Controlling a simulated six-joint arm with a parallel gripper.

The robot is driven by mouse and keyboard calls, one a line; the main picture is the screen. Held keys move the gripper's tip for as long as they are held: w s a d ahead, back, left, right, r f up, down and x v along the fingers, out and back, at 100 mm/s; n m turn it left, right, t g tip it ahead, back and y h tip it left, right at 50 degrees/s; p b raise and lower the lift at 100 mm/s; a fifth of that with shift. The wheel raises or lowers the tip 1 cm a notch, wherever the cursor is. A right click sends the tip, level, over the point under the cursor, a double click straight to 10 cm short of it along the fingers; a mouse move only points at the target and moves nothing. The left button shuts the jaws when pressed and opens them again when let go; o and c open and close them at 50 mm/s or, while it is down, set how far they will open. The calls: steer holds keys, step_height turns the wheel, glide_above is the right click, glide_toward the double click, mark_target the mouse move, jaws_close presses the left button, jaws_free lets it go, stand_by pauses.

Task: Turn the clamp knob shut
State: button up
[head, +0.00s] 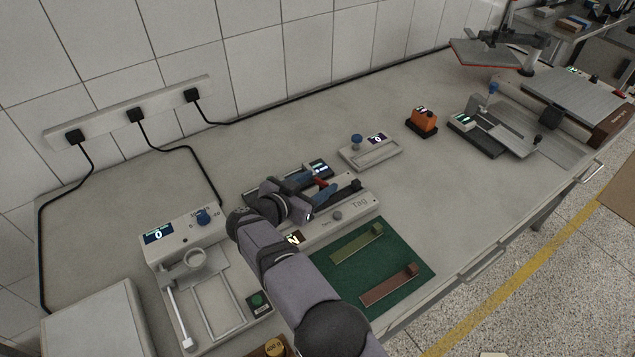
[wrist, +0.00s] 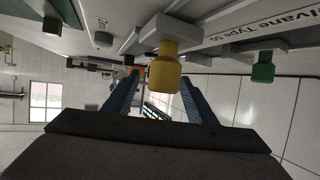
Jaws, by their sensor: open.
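My gripper (head: 319,187) is low over the middle machine (head: 352,203) in the head view, with its blue fingers apart. In the wrist view a yellow knob (wrist: 164,70) on a pale block shows in the gap between the two open fingers (wrist: 160,80). It is not clear whether either finger touches it. A green knob (wrist: 263,67) stands to the right, outside the fingers. I cannot tell for certain which knob is the clamp knob. In the head view my arm and gripper hide part of the machine, and the yellow knob does not stand out there.
A green mat (head: 400,270) with two bars lies in front of the machine. A device with a blue knob (head: 203,217) stands at left. A small scale (head: 370,154) and an orange box (head: 422,120) stand behind. Bench space between the orange box and the front edge is clear.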

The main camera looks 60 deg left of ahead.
steer(key=shift+b+v, duration=0.8)
steer(key=shift+v, duration=2.55)
steer(key=shift+r, duration=0.1)
